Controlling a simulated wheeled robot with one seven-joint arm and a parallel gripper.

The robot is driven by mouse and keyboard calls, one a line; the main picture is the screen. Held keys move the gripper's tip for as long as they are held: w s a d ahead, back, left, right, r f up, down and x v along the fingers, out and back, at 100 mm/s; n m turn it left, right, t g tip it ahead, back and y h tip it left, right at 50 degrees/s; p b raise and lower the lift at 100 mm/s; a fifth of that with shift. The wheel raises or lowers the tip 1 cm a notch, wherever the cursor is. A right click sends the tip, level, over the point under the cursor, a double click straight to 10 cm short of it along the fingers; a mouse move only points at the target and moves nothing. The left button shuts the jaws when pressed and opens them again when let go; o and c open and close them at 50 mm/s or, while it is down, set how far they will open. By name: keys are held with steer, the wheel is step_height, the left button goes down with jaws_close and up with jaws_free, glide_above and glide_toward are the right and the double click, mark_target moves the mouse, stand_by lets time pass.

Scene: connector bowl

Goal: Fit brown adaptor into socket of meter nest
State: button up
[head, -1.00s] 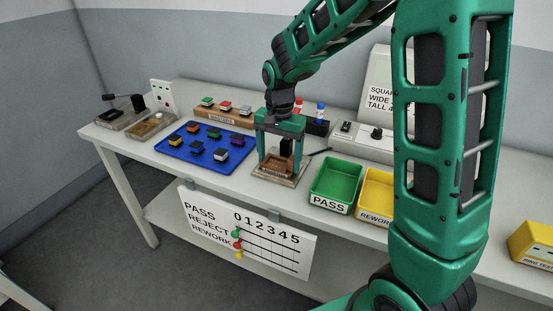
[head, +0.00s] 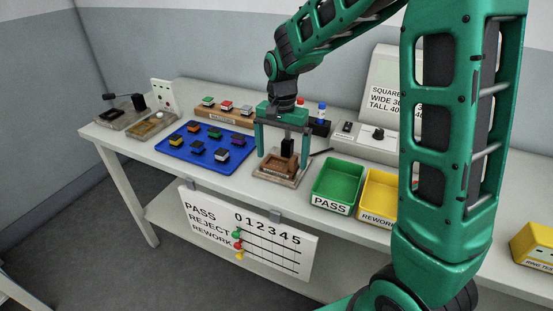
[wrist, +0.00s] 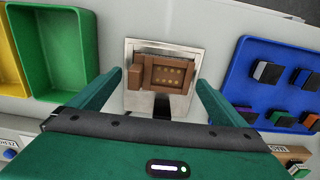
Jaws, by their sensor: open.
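The meter nest (head: 291,181) is a plate with a brown block on it and a dark post (head: 287,147) behind. The wrist view shows the plate (wrist: 141,47) from above. The brown adaptor (wrist: 168,75) appears to be the brown piece with small gold dots lying within the brown surround there. Their similar browns blur together, so I cannot tell how deep it sits. My gripper (head: 283,157) is above the nest, its fingers apart on either side. In the wrist view my gripper (wrist: 161,78) is open and holds nothing.
A blue tray (head: 165,142) with several coloured blocks lies left of the nest. The green PASS bin (head: 337,183) and yellow REWORK bin (head: 377,192) stand to the right. A grey meter box (head: 357,142) and a masters rack (head: 223,115) are behind.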

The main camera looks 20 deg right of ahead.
mark_target(280, 166)
step_height(280, 166, up, 10)
steer(key=shift+a+r, duration=0.2)
steer(key=s+d+f+n, duration=0.1)
steer(key=s+d, duration=0.4)
steer(key=s, duration=0.5)
steer(key=s+d+f+n, duration=0.1)
steer(key=s+d+f, duration=0.1)
steer(key=s+d, duration=0.4)
steer(key=s+d+f, duration=0.2)
steer(key=s+d, duration=0.4)
steer(key=s, duration=0.8)
steer(key=shift+s+n, duration=0.2)
steer(key=shift+n, duration=0.2)
steer(key=shift+w+f, duration=0.35)
steer(key=shift+w, duration=0.45)
steer(key=shift+s+r, duration=0.1)
steer(key=shift+s, duration=0.05)
